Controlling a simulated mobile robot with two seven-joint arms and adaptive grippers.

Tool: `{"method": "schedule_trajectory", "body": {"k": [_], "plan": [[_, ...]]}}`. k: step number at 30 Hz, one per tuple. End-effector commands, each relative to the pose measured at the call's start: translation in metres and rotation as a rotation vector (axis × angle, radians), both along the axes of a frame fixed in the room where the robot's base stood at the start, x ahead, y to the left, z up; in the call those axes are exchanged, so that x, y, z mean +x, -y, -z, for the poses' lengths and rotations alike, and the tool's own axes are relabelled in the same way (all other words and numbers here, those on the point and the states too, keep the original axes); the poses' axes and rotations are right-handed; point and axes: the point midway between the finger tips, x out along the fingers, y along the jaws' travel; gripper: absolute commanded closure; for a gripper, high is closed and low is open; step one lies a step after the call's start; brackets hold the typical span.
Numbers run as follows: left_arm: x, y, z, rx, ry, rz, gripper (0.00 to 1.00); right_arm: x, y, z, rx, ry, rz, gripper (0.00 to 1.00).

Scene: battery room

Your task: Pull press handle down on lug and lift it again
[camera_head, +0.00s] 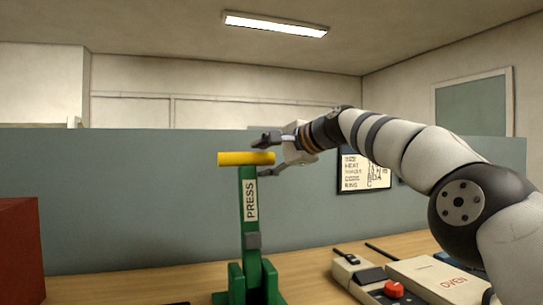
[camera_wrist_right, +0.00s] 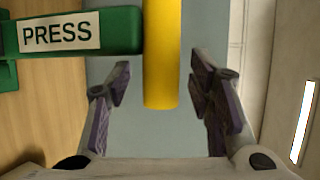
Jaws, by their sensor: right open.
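The green press (camera_head: 251,225) stands on the table with its lever upright and a white PRESS label on it. Its yellow handle bar (camera_head: 246,158) lies crosswise at the lever's top. My right gripper (camera_head: 262,157) is at the right end of the bar, with one finger above and one below. In the right wrist view the bar (camera_wrist_right: 162,60) reaches in between the open fingers, with a gap on both sides. The lever (camera_wrist_right: 110,32) shows at the upper left there. No lug can be made out. My left gripper is not in view.
A white OVEN unit (camera_head: 440,280) and a device with a red knob (camera_head: 394,289) stand on the table (camera_head: 320,275) at the right. A red box (camera_head: 20,245) stands at the left edge. A grey-blue partition (camera_head: 140,200) rises behind the table.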

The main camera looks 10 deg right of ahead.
Motion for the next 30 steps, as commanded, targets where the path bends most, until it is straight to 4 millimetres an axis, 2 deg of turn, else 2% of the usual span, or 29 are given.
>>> {"method": "schedule_trajectory", "body": {"k": [8,16,22,30], "plan": [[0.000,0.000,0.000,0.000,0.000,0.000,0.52,-0.023,0.012,-0.009,0.002,0.000,-0.001,0.52],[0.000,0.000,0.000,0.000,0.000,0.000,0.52,-0.084,0.045,-0.033,0.002,0.008,0.002,0.52],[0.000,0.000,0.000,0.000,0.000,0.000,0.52,-0.098,0.053,-0.035,0.003,0.003,0.001,0.52],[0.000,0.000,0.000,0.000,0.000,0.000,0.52,-0.102,0.054,-0.037,0.001,0.004,0.001,0.52]]}}
